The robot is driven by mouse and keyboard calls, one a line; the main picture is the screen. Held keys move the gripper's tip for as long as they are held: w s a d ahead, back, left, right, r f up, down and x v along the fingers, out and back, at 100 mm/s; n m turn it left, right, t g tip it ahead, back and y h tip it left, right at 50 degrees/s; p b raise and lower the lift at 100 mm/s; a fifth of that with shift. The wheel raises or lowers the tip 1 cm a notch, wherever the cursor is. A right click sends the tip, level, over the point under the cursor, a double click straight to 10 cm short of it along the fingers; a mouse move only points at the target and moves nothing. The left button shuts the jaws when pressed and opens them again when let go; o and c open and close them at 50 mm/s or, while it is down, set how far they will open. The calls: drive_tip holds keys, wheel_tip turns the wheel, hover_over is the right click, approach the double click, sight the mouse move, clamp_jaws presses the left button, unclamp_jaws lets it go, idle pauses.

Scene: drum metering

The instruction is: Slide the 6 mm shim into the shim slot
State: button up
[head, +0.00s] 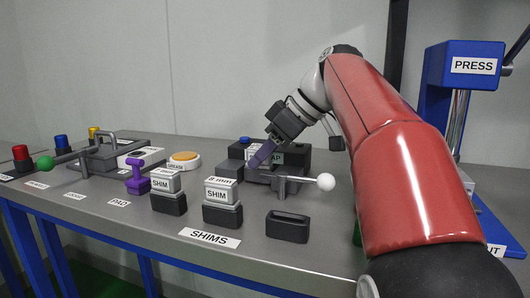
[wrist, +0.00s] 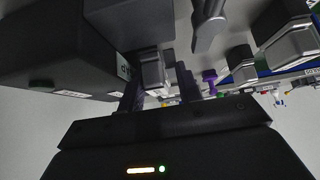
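My gripper (head: 262,153) is at a dark block with a partly hidden white label ending in "AP" (head: 271,159), on the bench. Its purple fingers point down and left. In the wrist view, a pale grey block (wrist: 152,72), likely the 6 mm shim, shows between the fingertips (wrist: 160,85), beside the dark housing (wrist: 60,45). A narrow gap shows between it and the right finger, so the fingers look open. No size marking is readable on it. The shim slot itself is hidden behind the gripper in the head view.
An empty dark holder (head: 288,226) stands at the front right of the SHIMS label (head: 210,238). Two other holders carry shims, one marked 8 mm (head: 221,190). A white-knobbed lever (head: 325,182) sticks out beside my gripper. A blue press (head: 465,62) stands right.

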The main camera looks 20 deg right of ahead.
drive_tip(key=shift+w+d, duration=0.2)
drive_tip(key=shift+d, duration=0.05)
drive_tip(key=shift+d+r, duration=0.15)
drive_tip(key=shift+r, duration=0.1)
drive_tip(key=p+v, duration=0.2)
drive_tip(key=v, duration=0.4)
drive_tip(key=shift+s, duration=0.1)
drive_tip(key=shift+s+d+r, duration=0.15)
drive_tip(key=shift+s+r, duration=0.25)
drive_tip(key=shift+r, duration=0.05)
drive_tip(key=shift+s, duration=0.1)
